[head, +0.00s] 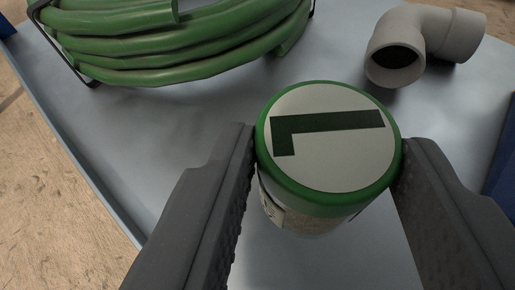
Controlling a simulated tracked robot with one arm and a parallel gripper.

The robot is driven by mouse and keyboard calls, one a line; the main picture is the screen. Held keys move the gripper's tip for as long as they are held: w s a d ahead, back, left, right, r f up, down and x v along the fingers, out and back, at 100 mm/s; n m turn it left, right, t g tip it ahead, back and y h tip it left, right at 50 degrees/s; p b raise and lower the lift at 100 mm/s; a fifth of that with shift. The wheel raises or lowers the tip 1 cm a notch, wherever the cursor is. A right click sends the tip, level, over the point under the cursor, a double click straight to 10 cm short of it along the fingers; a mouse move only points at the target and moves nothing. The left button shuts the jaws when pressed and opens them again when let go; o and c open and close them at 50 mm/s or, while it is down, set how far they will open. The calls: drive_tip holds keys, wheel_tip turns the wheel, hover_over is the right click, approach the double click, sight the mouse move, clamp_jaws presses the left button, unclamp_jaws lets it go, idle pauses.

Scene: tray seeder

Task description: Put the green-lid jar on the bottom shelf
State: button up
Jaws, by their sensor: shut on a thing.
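The green-lid jar (328,140) is in the middle of the head view, seen from above. Its lid has a green rim and a pale top with a dark L-shaped mark. Part of its side with a label shows below the lid. My gripper (328,158) is shut on the jar, with one dark finger on each side of the lid. The jar's base is hidden under the lid, so I cannot tell whether it touches the surface below. No bottom shelf can be made out for certain.
A pale blue-grey surface (150,150) lies below. A coiled green hose (180,45) is at the upper left and a grey pipe elbow (425,42) at the upper right. A brown, rough floor (40,190) shows at left. Something dark blue (503,165) stands at the right edge.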

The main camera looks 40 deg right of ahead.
sight(291, 224)
drive_tip(key=shift+w+f+b, duration=0.25)
drive_tip(key=shift+f+b, duration=0.5)
drive_tip(key=shift+f, duration=0.2)
drive_tip(key=shift+w+f+b, duration=0.25)
drive_tip(key=shift+f+b, duration=0.5)
drive_tip(key=shift+f, duration=0.2)
drive_tip(key=shift+r, duration=0.1)
drive_tip(key=o, duration=1)
drive_tip(key=shift+a, duration=0.1)
drive_tip(key=p+v, duration=0.3)
drive_tip(key=v, duration=0.9)
